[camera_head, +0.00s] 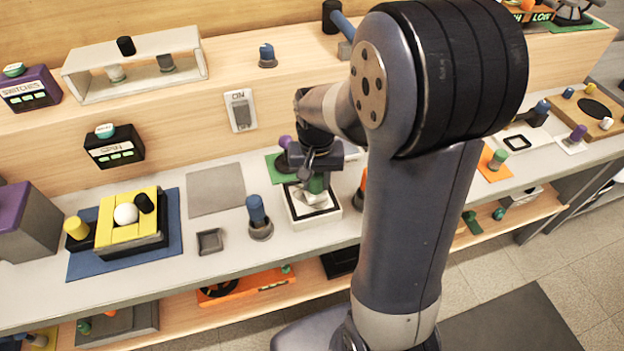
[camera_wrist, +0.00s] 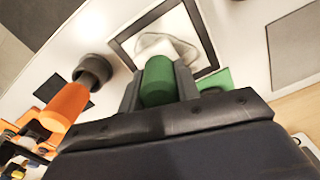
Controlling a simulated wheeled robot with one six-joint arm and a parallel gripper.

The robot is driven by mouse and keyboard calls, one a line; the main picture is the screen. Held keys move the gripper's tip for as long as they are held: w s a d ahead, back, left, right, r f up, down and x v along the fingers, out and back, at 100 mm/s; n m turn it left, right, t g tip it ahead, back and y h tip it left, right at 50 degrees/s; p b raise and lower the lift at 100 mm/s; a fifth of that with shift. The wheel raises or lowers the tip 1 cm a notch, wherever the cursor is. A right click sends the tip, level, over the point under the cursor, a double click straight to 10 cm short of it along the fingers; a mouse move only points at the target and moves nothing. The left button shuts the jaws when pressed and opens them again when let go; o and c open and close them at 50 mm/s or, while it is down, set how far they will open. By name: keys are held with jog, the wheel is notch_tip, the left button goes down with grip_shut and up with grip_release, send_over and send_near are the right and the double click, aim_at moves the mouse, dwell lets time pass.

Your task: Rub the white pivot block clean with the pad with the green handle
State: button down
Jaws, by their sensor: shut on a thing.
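My gripper (camera_head: 315,170) is shut on the green handle (camera_head: 316,184), which also shows between the fingers in the wrist view (camera_wrist: 158,80). The handle stands over a white block (camera_head: 318,213) with a black square outline on its top. In the wrist view a pale, irregular patch (camera_wrist: 165,45) lies inside the black outline (camera_wrist: 125,42), just beyond the handle. I cannot tell whether this patch is part of the pad or of the block. The pad's underside is hidden, so contact with the block cannot be made out.
A blue-handled piece (camera_head: 257,212) stands in a round grey holder left of the block. An orange piece (camera_wrist: 65,105) is close by on the other side, partly behind my arm in the head view. A green mat (camera_head: 277,165) lies behind. A flat grey square (camera_head: 215,188) lies farther left.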

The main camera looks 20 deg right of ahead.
jog(key=shift+a, duration=0.15)
jog(key=shift+a+f, duration=0.1)
jog(key=shift+a, duration=1)
jog(key=shift+d, duration=0.1)
jog(key=shift+d+f, duration=0.1)
jog(key=shift+d, duration=1)
jog(key=shift+a, duration=1.15)
